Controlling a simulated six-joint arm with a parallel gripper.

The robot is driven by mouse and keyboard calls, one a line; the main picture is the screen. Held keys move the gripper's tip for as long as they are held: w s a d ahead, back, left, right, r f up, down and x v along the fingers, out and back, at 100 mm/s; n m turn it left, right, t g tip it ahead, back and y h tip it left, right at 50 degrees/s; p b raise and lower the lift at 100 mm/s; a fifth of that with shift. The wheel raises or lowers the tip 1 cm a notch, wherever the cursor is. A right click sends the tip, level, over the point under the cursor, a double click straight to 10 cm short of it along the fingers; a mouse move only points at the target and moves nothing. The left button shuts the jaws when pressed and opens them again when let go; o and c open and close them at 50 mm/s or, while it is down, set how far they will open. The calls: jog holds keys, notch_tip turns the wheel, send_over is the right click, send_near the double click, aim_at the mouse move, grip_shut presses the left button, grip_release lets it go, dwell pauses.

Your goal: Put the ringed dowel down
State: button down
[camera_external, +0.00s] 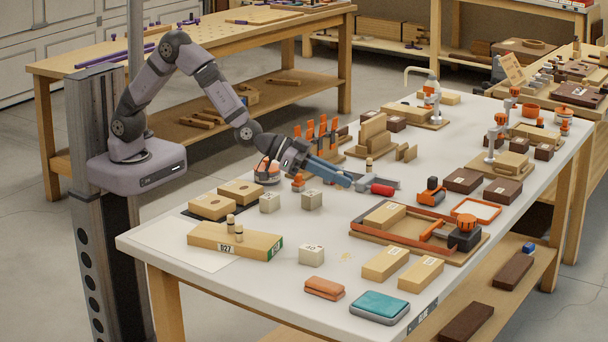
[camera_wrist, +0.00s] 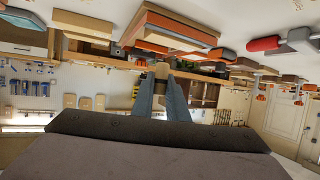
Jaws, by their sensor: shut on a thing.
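My gripper (camera_external: 351,181) is stretched out over the white bench, its blue-grey fingers pointing right. In the wrist view, the fingers (camera_wrist: 162,84) close on a small tan dowel (camera_wrist: 162,70) at their tips. A small pale upright dowel with a dark band (camera_external: 369,164) shows just beyond the fingertips in the external view; it appears to be the same held piece. Its lower end and its height above the bench are hard to tell. Two other short dowels (camera_external: 231,223) stand in a long wooden block (camera_external: 205,240) marked D27 at the front left.
A red-handled tool (camera_external: 382,189) lies just right of my gripper. A wooden tray with an orange rim (camera_external: 400,250) is at front right. Grey-white cubes (camera_external: 311,200) stand left of the fingers. Orange-handled tools (camera_external: 322,130) stand behind. Bare bench shows around the front middle.

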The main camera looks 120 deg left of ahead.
jog(key=d+r+m+t+h+p, duration=0.1)
jog(key=d+r+m+h+p, duration=0.2)
jog(key=d, duration=1)
jog(key=d+r+m+h+p, duration=0.15)
jog(key=d+r, duration=0.25)
jog(key=d, duration=0.8)
jog(key=s+d+r+m+h+p, duration=0.15)
jog(key=s+d, duration=0.25)
jog(key=d, duration=0.4)
jog(key=s+d+r+p, duration=0.1)
jog(key=s+d+r, duration=0.1)
jog(key=s+d, duration=0.35)
jog(key=s+a+f+n+g+y, duration=0.1)
jog(key=s+a+n+y, duration=0.25)
jog(key=a, duration=0.45)
jog(key=s+a+f+n+g+y, duration=0.1)
jog(key=s+a+n+y, duration=0.2)
jog(key=a+n+y, duration=0.35)
jog(key=shift+m+h, duration=0.7)
jog(key=shift+m, duration=0.1)
jog(key=shift+a+f, duration=0.2)
jog(key=shift+f, duration=1.45)
jog(key=shift+a+f, duration=0.15)
jog(key=shift+f, duration=1.45)
jog(key=shift+a+f, duration=0.2)
jog(key=shift+f, duration=1.45)
jog(key=shift+f, duration=0.1)
